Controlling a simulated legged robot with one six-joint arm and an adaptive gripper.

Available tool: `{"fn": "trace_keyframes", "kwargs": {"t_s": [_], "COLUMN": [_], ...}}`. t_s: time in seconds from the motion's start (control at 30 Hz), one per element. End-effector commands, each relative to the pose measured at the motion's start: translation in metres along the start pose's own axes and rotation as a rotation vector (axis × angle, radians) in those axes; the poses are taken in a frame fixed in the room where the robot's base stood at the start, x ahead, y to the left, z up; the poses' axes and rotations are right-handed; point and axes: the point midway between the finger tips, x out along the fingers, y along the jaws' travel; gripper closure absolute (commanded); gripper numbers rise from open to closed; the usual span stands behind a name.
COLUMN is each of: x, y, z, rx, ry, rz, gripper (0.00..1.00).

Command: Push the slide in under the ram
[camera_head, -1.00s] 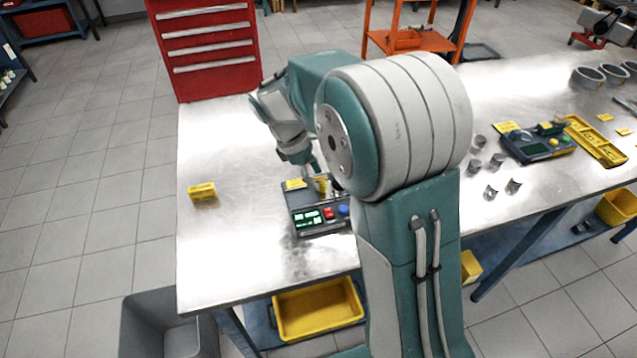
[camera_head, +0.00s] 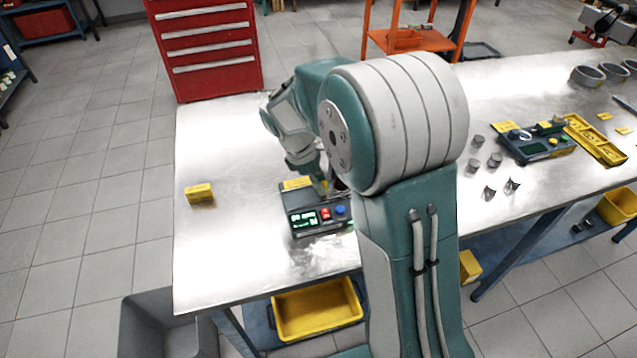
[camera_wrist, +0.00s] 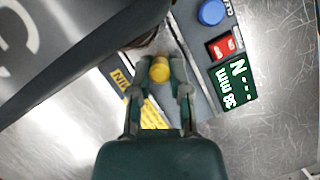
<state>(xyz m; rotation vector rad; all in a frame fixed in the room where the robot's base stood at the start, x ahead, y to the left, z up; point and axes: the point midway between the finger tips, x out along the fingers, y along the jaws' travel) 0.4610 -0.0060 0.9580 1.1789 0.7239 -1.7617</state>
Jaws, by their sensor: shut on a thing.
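A grey bench device (camera_head: 300,199) with a display panel stands on the metal table, partly behind my arm. The device also shows in the wrist view (camera_wrist: 196,62). My gripper (camera_wrist: 160,74) is shut on a round yellow knob (camera_wrist: 160,69), which sits between its fingertips over the device. It looks like the slide's handle; the slide's body is mostly hidden under the fingers. I cannot make out the ram or how far in the slide is. In the head view my gripper (camera_head: 325,187) is low over the device, its fingertips mostly hidden.
The device has a lit display (camera_wrist: 235,80), a red switch (camera_wrist: 225,46) and a blue button (camera_wrist: 211,12). A yellow block (camera_head: 200,194) lies to the left. Small metal parts (camera_head: 476,165) and another device (camera_head: 540,143) lie to the right. The left tabletop is mostly clear.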

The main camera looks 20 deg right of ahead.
Motion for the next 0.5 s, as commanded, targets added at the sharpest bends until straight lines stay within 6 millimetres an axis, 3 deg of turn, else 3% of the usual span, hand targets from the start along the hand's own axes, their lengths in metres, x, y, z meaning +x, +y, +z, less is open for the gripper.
{"fn": "trace_keyframes", "kwargs": {"t_s": [0.17, 0.4, 0.43, 0.5], "x": [0.009, 0.01, 0.011, 0.011], "y": [0.008, 0.01, 0.01, 0.01], "z": [0.018, 0.021, 0.021, 0.022], "rx": [0.003, -0.001, -0.001, -0.001], "ry": [-0.003, -0.004, -0.003, -0.003], "rz": [-0.007, -0.006, -0.006, -0.006], "gripper": [1.0, 1.0, 0.72, 0.42]}}
